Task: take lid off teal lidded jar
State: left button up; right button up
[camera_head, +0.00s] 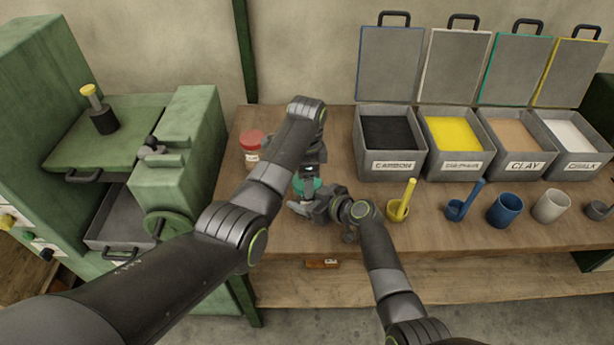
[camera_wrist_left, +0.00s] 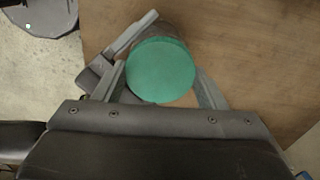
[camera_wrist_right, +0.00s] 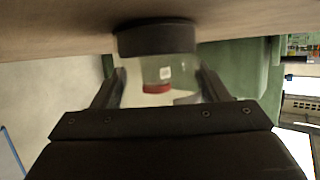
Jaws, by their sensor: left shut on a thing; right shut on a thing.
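The teal lid (camera_head: 306,187) of the jar shows in the head view between my two grippers. In the left wrist view the round teal lid (camera_wrist_left: 160,70) sits between the fingers of my left gripper (camera_wrist_left: 158,78), which is shut on it from above. My right gripper (camera_wrist_right: 158,85) is shut on the jar body, low and from the side.
A red-lidded jar (camera_head: 252,146) stands to the left on the wooden table (camera_head: 440,225). Open bins of powder (camera_head: 390,165) line the back right. A green press (camera_head: 190,150) stands left.

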pick_arm(q)
jog(key=o, duration=1.1)
